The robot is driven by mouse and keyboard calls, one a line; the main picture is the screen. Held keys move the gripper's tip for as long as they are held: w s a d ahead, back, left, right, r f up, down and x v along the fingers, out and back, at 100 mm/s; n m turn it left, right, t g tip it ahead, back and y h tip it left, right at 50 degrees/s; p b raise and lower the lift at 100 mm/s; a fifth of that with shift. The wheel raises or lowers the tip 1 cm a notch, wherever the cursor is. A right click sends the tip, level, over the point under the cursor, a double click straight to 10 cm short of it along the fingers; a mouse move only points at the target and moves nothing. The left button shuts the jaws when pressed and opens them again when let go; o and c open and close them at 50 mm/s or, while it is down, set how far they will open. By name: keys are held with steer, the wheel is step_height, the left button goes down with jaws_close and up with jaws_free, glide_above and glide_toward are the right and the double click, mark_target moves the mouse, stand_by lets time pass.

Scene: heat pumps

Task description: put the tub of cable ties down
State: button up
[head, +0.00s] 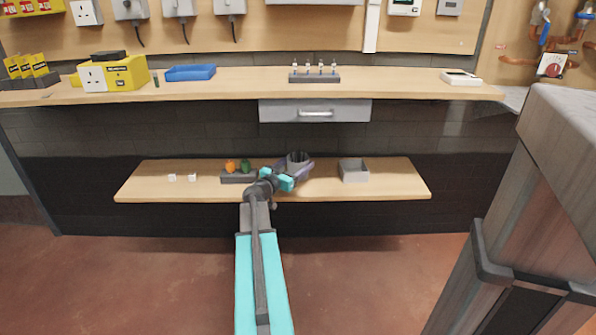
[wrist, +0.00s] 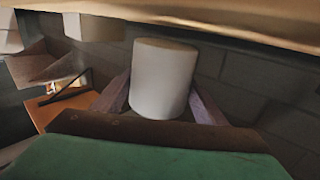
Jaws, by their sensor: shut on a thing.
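The tub of cable ties (head: 297,158) is a small round grey tub, seen at the lower shelf (head: 395,183) just right of the middle. In the wrist view the tub (wrist: 165,78) shows as a pale, plain cylinder between my two purple fingers. My gripper (head: 297,168) is shut on the tub, with one finger on each side. In the head view my gripper partly hides the tub's lower part. I cannot tell whether its base touches the shelf.
A grey open box (head: 353,171) stands right of the tub on the shelf. A dark tray (head: 238,178) with orange and green items lies left, with two small white blocks (head: 182,177) beyond. A drawer (head: 315,111) hangs under the upper bench (head: 400,88). The shelf's right end is clear.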

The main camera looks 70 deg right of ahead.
steer(key=shift+f+b, duration=0.35)
steer(key=shift+f, duration=0.6)
steer(key=o, duration=1.1)
steer(key=shift+f, duration=0.15)
steer(key=shift+o, duration=0.2)
steer(key=shift+w+a+r, duration=0.1)
steer(key=shift+a+r, duration=0.15)
steer(key=shift+a, duration=0.15)
steer(key=p+v, duration=0.4)
steer(key=v, duration=0.5)
steer(key=shift+a, duration=0.3)
steer(key=shift+v, duration=0.85)
steer(key=shift+f, duration=0.1)
steer(key=shift+w, duration=0.1)
